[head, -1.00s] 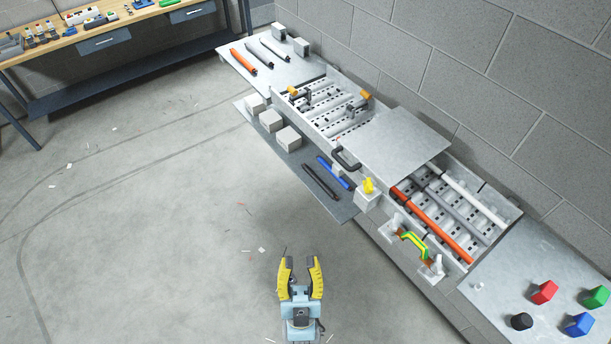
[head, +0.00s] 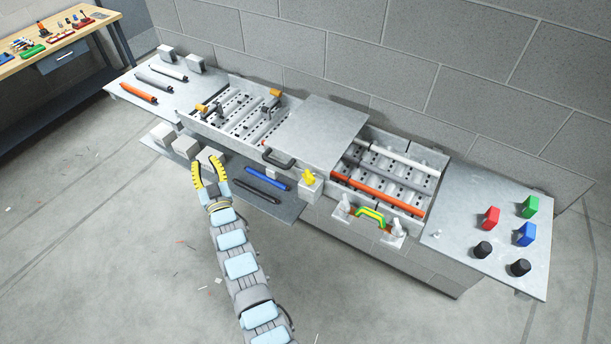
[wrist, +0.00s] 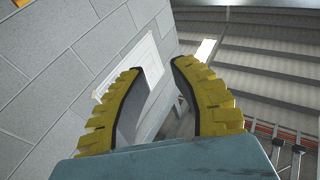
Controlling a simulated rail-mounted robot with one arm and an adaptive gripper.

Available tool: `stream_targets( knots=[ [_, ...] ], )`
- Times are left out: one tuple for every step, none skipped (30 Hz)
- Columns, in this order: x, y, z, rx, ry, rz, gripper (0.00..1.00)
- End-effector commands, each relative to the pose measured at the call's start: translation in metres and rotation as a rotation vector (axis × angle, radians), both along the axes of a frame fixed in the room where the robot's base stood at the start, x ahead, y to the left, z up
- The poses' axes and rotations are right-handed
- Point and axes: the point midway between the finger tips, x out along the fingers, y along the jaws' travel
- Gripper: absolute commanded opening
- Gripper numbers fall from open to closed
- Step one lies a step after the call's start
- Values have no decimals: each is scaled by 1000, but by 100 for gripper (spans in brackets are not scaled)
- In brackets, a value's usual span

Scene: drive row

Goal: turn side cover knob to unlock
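A yellow knob (head: 309,177) sits on a pale block (head: 310,189) on the front side of the row, right of the black cover handle (head: 278,161). The grey sliding cover (head: 322,128) lies over the middle of the row. My gripper (head: 205,161) is open and empty, left of the knob and clearly apart from it. In the head view its fingers overlap the area of the pale blocks on the lower shelf. The wrist view shows the two yellow fingers (wrist: 157,66) spread, with wall and ceiling beyond; the knob does not show there.
A lower shelf (head: 285,208) holds pale blocks (head: 186,147), a black bar (head: 248,185) and a blue bar (head: 267,178). A green-yellow handle (head: 370,215) stands right of the knob. Coloured knobs (head: 490,217) stand on the right plate.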

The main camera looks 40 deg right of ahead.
Motion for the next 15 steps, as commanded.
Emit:
stream_targets(
  knots=[
    [14, -13, 1, 10, 40, -6, 25],
    [21, -19, -1, 17, 67, -8, 25],
    [29, -27, -6, 26, 109, -10, 25],
    [35, -33, -7, 33, 136, -11, 25],
    [41, -39, -8, 38, 163, -14, 25],
    [48, -46, -10, 47, 202, -14, 25],
    [52, -53, -11, 54, 228, -16, 25],
    [57, -58, -12, 61, 259, -16, 25],
    [63, -66, -12, 69, 293, -16, 25],
    [66, -71, -15, 77, 325, -16, 25],
    [69, -77, -17, 83, 354, -16, 25],
    [73, -83, -17, 91, 391, -14, 25],
    [76, -89, -17, 97, 420, -14, 25],
    [78, -94, -17, 103, 446, -14, 25],
    [80, -100, -18, 112, 486, -12, 25]
  ],
)
